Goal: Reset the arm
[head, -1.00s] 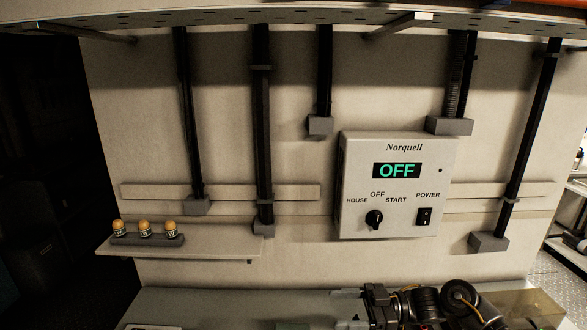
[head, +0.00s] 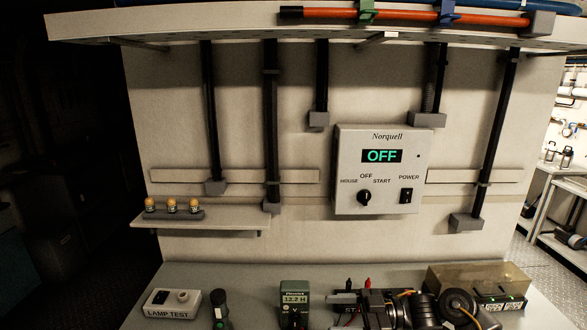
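My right gripper (head: 343,310) is at the bottom of the head view, its arm coming in from the right. Its pale fingers point left and stand apart, with part of a white label showing between them. I see nothing held. It is over the bench, in front of the green meter's right side. My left gripper is not in view. The grey Norquell control box (head: 377,185) on the wall reads OFF, with a black knob (head: 364,198) and a black power switch (head: 406,196).
The bench (head: 240,275) holds a lamp test box (head: 171,304), a dark handheld tool (head: 220,309), a green meter (head: 295,300) and a clear-covered box (head: 460,278). A small shelf (head: 200,222) carries yellow-topped parts (head: 172,204). An overhead ledge (head: 200,25) carries an orange pipe (head: 400,15).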

